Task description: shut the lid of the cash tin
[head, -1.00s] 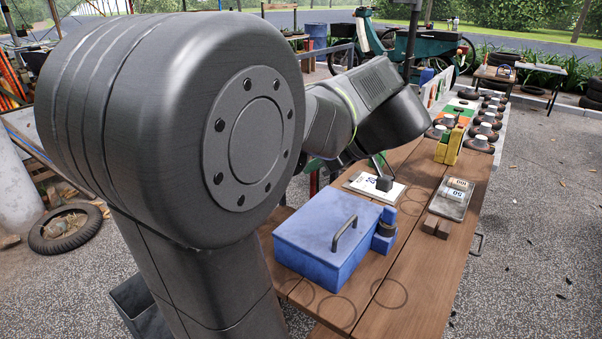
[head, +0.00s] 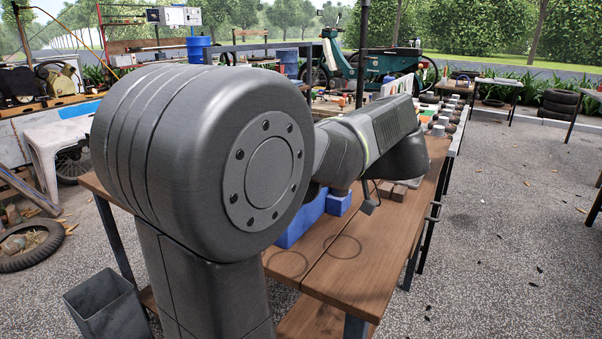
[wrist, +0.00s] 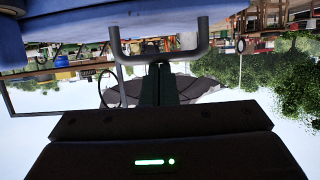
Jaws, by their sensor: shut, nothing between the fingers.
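The blue cash tin (head: 299,226) stands on the wooden table, mostly hidden behind my arm in the head view. A smaller blue block (head: 339,203) shows at its right side. In the wrist view, which is upside down, the tin's blue lid (wrist: 90,22) fills the top, with its grey bar handle (wrist: 188,56) standing out from it. My gripper (wrist: 160,70) is shut and empty, its fingertips at the middle of the handle. I cannot tell whether they touch it. The lid's seam is hidden, so I cannot tell whether it is fully down.
The wooden table (head: 395,240) has bare boards at its front right. Dark brown blocks (head: 392,190) lie beyond my wrist. A grey bin (head: 103,305) stands on the ground at left, near an old tyre (head: 28,245). Open paving lies to the right.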

